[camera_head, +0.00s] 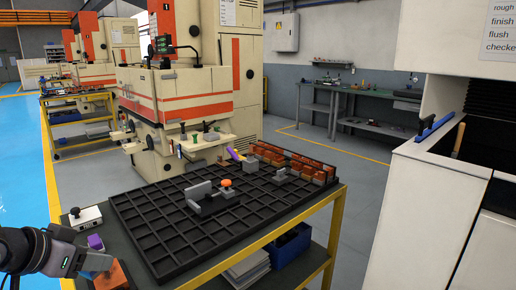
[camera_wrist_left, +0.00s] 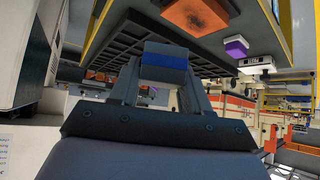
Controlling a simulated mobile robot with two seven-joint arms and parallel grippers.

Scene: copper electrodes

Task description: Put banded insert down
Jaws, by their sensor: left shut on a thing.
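My left gripper (camera_head: 92,265) is at the lower left of the head view, over the near left corner of the table. In the left wrist view its two fingers (camera_wrist_left: 165,88) are shut on a small grey block with a blue band, which I take to be the banded insert (camera_wrist_left: 166,62). In the head view only a blue bit near the fingertips shows. A black gridded tray (camera_head: 165,262) lies on the table, with many empty cells. It also shows behind the fingers in the wrist view (camera_wrist_left: 122,55). My right gripper is not in view.
An orange-brown block (camera_head: 113,276) lies beside the left gripper, near a purple piece (camera_head: 95,242) and a white box (camera_head: 86,217) with a dark knob. Grey fixtures (camera_head: 212,200) stand on the tray. Copper-coloured blocks (camera_head: 290,160) fill its far right side.

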